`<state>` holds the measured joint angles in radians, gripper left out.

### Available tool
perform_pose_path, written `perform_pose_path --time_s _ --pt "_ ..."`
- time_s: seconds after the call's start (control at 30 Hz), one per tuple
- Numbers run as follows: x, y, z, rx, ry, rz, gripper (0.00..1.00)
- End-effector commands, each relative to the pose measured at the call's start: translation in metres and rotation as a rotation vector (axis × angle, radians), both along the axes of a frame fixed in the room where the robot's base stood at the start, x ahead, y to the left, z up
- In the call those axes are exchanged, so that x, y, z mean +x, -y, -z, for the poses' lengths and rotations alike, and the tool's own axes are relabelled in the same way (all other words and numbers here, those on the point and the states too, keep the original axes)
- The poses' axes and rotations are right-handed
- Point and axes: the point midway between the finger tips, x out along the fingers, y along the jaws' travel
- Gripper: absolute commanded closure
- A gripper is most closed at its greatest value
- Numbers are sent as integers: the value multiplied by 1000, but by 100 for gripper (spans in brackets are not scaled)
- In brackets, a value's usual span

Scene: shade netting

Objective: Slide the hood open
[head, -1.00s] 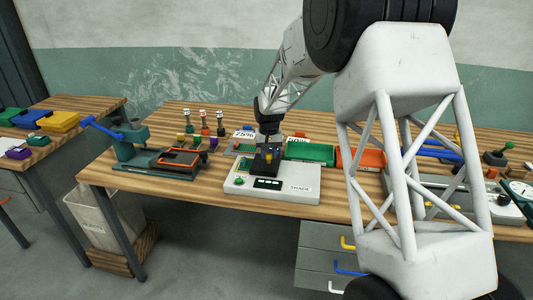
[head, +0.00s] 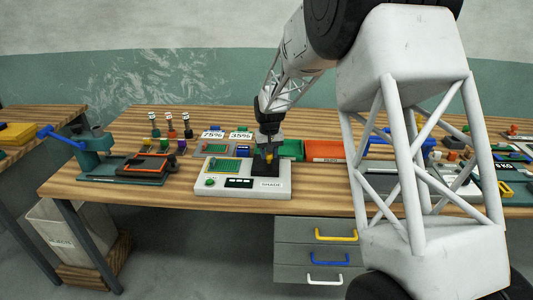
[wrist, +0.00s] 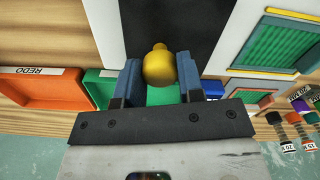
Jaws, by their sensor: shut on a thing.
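The black hood (head: 261,166) sits on the right part of a white shade meter (head: 214,191). A green netting window (head: 223,166) is uncovered on the meter to the hood's left. My gripper (head: 268,152) is above the hood, shut on its yellow knob (head: 270,157). In the wrist view the knob (wrist: 159,66) lies between the two fingers (wrist: 158,80), and the dark hood top (wrist: 178,22) fills the upper middle. The gripper and arm hide part of the hood in the head view.
A green tray (head: 291,148) and an orange REDO tray (head: 324,151) stand behind and right of the meter. Cards marked 75% (head: 212,134) and 35% (head: 240,135) stand behind it. A teal press-like tool (head: 95,155) is on the left.

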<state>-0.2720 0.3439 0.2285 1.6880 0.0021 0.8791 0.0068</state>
Motion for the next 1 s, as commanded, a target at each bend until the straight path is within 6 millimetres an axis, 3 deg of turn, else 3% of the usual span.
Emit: perform_pose_path --time_s 0.03,0.2,0.63,1.0 --pt "0 6 1 -4 -3 4 64" --pt "0 5 1 -4 -2 3 40" --pt "0 3 -5 -2 -1 2 40" --pt "1 4 -44 -2 1 2 40"
